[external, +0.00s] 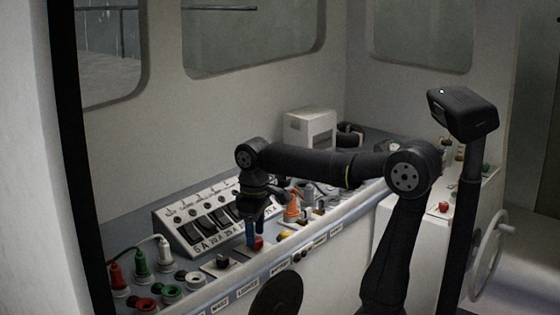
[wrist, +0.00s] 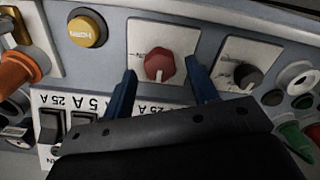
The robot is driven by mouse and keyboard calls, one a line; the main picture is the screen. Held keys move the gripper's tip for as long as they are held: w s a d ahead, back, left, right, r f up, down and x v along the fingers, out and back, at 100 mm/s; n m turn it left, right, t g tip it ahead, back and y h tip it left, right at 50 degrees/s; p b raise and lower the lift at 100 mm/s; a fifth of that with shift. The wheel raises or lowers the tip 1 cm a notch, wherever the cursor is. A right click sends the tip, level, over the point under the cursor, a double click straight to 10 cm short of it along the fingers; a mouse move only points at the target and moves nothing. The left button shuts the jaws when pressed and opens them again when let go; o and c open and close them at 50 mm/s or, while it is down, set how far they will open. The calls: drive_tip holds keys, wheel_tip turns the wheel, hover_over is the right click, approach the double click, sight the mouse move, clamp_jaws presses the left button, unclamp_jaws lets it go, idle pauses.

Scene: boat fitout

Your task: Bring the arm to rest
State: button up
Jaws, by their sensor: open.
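My gripper (external: 253,232) points down over the console, in front of the sloped switch panel. In the wrist view its two blue fingers (wrist: 161,88) are spread apart, open, with nothing held between them. A red rotary knob (wrist: 160,65) lies just beyond and between the fingertips; I cannot tell whether they touch it. In the external view the red knob (external: 257,242) shows beside the fingertips. My arm reaches left across the console from its base side, bent at the elbow.
The breaker panel (external: 205,226) stands close behind my gripper. A yellow horn button (wrist: 88,28), a black knob (wrist: 247,76) and an orange plug (wrist: 20,70) are nearby. Green (external: 140,262) and white (external: 165,254) plugs stand at the left. A steering wheel (external: 488,254) is at the right.

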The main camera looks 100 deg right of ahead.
wheel_tip(320, 180, up, 17)
wheel_tip(320, 180, down, 18)
drive_tip(key=shift+f, duration=0.1)
drive_tip(key=m, duration=0.3)
drive_tip(key=shift+m, duration=0.4)
drive_tip(key=m, duration=0.4)
drive_tip(key=shift+m, duration=0.3)
drive_tip(key=m, duration=0.4)
drive_tip(key=shift+m, duration=2.4)
